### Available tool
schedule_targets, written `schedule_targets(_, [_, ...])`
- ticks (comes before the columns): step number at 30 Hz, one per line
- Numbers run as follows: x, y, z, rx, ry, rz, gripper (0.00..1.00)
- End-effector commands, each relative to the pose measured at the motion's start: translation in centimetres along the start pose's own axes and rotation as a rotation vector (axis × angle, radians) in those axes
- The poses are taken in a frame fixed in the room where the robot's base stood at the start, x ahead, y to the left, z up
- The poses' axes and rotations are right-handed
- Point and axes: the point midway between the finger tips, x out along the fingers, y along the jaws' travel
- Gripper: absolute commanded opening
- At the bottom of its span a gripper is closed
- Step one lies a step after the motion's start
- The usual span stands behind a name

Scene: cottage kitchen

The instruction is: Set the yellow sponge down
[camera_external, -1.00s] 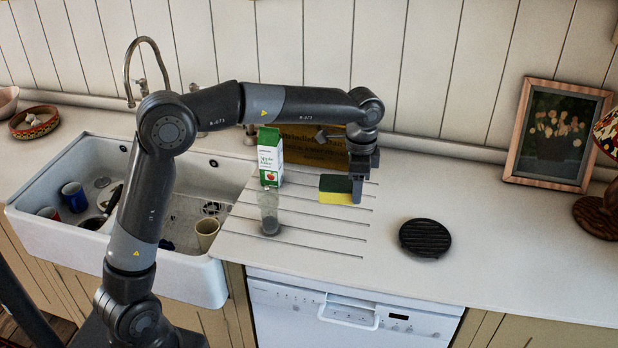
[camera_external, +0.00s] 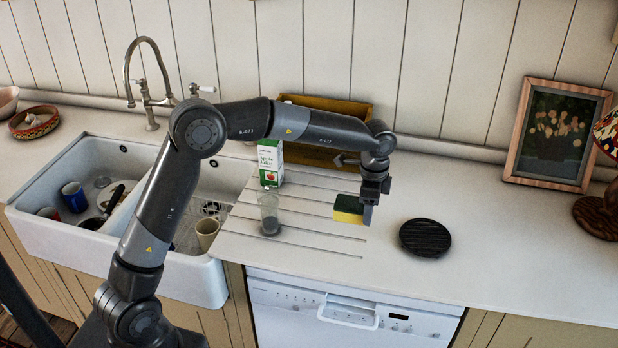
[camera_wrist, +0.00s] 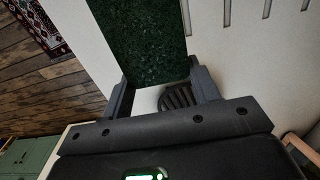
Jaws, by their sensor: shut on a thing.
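The yellow sponge (camera_external: 348,217) has a dark green scouring side on top. My gripper (camera_external: 369,207) is shut on its right end, above the grooved part of the countertop (camera_external: 310,238). In the wrist view the sponge's dark green face (camera_wrist: 140,40) fills the upper middle, between the two fingers of my gripper (camera_wrist: 160,85). The sponge looks held above the counter, but its exact height is hard to tell.
A black round trivet (camera_external: 425,238) lies to the right. A glass (camera_external: 269,215) and a juice carton (camera_external: 270,163) stand left, with a wooden crate (camera_external: 330,105) behind. The white sink (camera_external: 120,262) is further left. Counter right of the trivet is clear.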

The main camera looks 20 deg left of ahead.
Motion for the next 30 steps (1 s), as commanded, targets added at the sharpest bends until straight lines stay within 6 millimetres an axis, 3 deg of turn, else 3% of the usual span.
schedule_targets(3, [1.6, -2.5, 0.9, -0.002, -0.001, 0.001, 0.34])
schedule_targets(9, [2.9, -4.5, 1.6, 0.0, 0.0, 0.0, 0.34])
schedule_targets(14, [3.9, -4.7, 1.7, 0.001, -0.002, 0.001, 0.34])
schedule_targets(21, [6.9, -4.6, 1.6, -0.001, 0.0, 0.0, 0.34])
schedule_targets(30, [7.1, -4.6, 1.6, 0.0, 0.0, -0.001, 0.34])
